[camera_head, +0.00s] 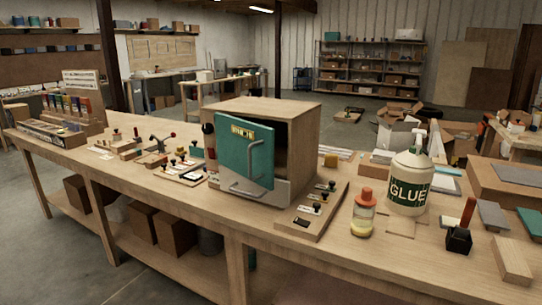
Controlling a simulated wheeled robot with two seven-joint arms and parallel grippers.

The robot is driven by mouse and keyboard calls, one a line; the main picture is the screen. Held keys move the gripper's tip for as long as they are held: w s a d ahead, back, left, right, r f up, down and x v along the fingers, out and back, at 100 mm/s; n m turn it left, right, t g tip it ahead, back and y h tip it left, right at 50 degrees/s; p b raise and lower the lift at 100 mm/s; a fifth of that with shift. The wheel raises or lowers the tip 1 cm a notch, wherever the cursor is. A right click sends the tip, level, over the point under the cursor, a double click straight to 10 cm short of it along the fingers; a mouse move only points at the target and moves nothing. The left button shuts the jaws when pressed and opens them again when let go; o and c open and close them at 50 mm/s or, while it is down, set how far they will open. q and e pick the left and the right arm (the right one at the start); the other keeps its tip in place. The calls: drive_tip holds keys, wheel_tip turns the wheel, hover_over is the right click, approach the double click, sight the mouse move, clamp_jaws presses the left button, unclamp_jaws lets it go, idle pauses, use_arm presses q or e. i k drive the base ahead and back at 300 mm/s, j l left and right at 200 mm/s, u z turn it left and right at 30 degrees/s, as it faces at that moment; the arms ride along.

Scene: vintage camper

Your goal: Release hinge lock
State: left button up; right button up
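A small wooden cabinet (262,109) stands on the long workbench (140,190). Its teal door (243,145) carries a yellow label and stands ajar, with the dark interior showing at its right. Small dark and reddish round parts (209,140) sit at the cabinet's left edge. Boards with small knobs or latches lie left of the cabinet (187,168) and right of it (318,210). I cannot tell which part is the hinge lock. Neither of my grippers is in view.
A white glue bottle (408,183), a red-capped jar (363,213) and a black holder (459,239) stand right of the cabinet. A lever fixture (158,146) and a display rack (75,103) are at the left. The bench's near edge in front of the cabinet is fairly clear.

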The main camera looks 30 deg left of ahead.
sight(211, 151)
drive_tip(key=u, duration=1.3)
